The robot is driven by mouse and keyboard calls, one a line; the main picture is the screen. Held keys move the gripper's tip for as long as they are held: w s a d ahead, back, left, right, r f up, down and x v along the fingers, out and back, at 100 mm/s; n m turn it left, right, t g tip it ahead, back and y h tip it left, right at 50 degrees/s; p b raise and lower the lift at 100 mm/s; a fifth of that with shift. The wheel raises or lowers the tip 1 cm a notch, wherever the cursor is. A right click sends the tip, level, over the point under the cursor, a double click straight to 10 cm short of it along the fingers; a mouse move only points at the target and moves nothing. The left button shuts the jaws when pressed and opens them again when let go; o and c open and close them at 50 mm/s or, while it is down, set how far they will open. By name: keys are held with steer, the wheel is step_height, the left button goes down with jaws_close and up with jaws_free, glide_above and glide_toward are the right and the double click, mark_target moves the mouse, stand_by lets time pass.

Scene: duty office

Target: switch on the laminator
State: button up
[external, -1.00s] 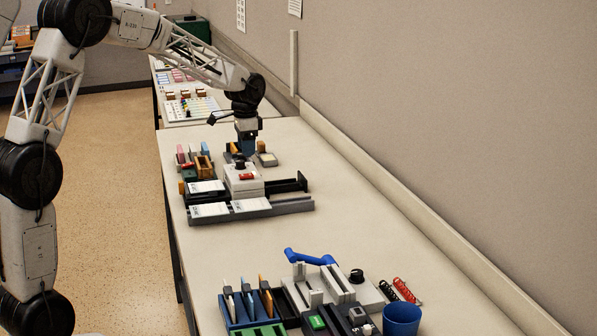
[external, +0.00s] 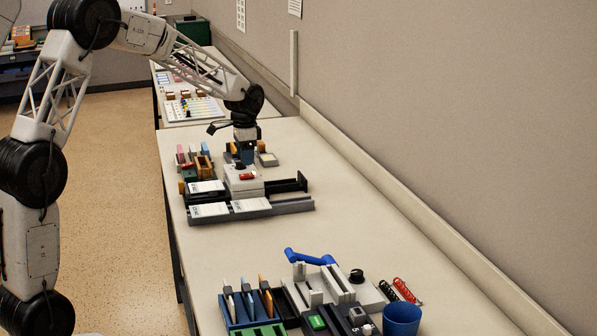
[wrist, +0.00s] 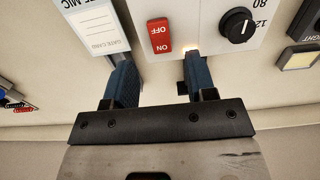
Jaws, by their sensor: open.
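The laminator (external: 243,182) is a white box on the bench, with a red rocker switch (external: 246,176) and a black dial on top. In the wrist view the red switch (wrist: 158,37) shows upside-down ON and OFF marks, and the black dial (wrist: 238,25) is to its right. A small warm glow (wrist: 188,48) shows on the white face beside the right finger. My gripper (external: 245,155) points down at the laminator's far side. In the wrist view my gripper (wrist: 157,65) is open and empty, its blue fingers either side of the switch's column. I cannot tell whether they touch anything.
White cards (external: 208,210) lie in grey trays in front of the laminator. A dark rail (external: 287,184) extends to its right. Small coloured items (external: 186,155) stand behind it on the left. The bench between here and the nearer blue-handled device (external: 310,257) is clear.

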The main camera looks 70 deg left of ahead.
mark_target(247, 175)
steer(key=shift+f, duration=2.5)
steer(key=c, duration=0.9)
steer(key=shift+w+g, duration=0.1)
steer(key=shift+g, duration=0.2)
steer(key=shift+w+g, duration=0.15)
steer(key=shift+g, duration=0.45)
steer(key=o, duration=0.9)
